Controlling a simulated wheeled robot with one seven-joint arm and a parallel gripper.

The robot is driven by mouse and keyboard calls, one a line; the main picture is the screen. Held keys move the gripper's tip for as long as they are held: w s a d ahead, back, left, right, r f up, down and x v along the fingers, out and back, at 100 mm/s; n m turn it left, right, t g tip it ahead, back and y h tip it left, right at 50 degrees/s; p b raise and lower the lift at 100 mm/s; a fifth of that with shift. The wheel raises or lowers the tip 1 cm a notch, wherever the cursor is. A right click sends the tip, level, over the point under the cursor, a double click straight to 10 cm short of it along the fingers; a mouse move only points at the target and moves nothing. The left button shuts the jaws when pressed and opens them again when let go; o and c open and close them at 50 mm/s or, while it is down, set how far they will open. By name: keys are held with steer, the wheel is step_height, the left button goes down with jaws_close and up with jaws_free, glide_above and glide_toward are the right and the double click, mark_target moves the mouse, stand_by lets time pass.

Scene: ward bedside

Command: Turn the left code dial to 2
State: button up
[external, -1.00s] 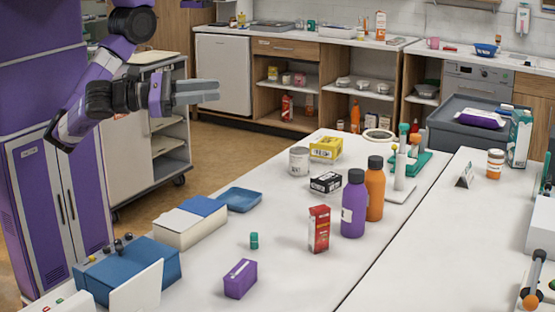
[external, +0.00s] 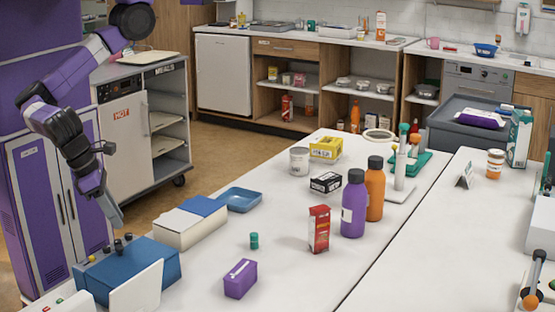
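A blue box (external: 152,264) with several small dark knobs on its top stands at the lower left of the table. One dark knob (external: 118,246) and a knob farther left (external: 107,250) show on its top, along with a yellow one (external: 91,258). No dial numbers can be read from here. My gripper (external: 118,226) points down just above the dark knobs at the box's back edge. The fingers look close together, but their gap cannot be made out. I cannot tell whether they touch a knob.
A white panel (external: 137,290) stands in front of the blue box. A white box with a blue lid (external: 203,207), a blue tray (external: 240,199), a purple box (external: 240,279) and a small teal item (external: 254,241) stand to the right. Bottles (external: 354,205) stand farther off.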

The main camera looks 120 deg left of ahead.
mark_target(128, 234)
steer(key=shift+p+x, duration=0.35)
steer(key=shift+x, duration=1.65)
jaws_close()
